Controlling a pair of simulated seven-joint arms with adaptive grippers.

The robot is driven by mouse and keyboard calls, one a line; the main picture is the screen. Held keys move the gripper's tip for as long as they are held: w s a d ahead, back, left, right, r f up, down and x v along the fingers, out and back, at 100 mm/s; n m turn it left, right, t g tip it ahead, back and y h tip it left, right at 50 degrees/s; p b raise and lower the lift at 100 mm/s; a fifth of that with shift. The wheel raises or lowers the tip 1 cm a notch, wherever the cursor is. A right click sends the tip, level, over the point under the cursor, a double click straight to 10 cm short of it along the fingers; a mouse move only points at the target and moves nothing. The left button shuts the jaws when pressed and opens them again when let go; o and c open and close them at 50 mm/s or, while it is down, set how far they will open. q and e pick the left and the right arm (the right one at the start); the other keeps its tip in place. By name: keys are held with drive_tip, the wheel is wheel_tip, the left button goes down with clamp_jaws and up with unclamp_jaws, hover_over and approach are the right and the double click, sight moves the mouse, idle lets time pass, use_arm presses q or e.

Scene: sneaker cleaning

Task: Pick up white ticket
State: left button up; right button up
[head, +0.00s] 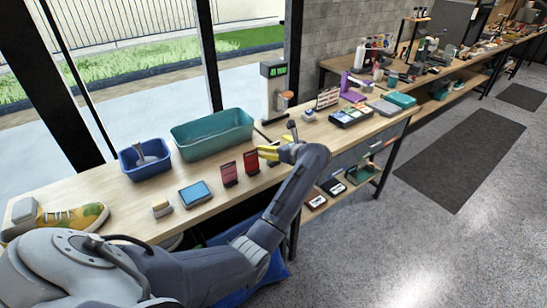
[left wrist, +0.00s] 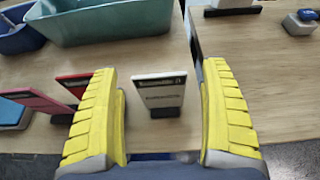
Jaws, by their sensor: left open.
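The white ticket (left wrist: 158,86) stands upright in a small dark stand (left wrist: 166,112) on the wooden bench, in the middle of the left wrist view. It has a dark band along its top and small dark print. My left gripper (head: 263,151) is open, with yellow ridged fingers. In the left wrist view the fingers are on either side of the ticket, with a gap on each side and nothing held. In the head view my gripper and arm mostly hide the ticket. My right gripper is in neither view.
A teal tub (head: 212,133) and a blue bin (head: 144,160) sit behind. A blue tablet (head: 195,193), a sneaker (head: 72,218) and a colour tray (head: 351,115) share the bench.

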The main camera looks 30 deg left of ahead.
use_arm(q)
drive_tip(key=shift+a, duration=0.25)
drive_tip(key=c, duration=1.1)
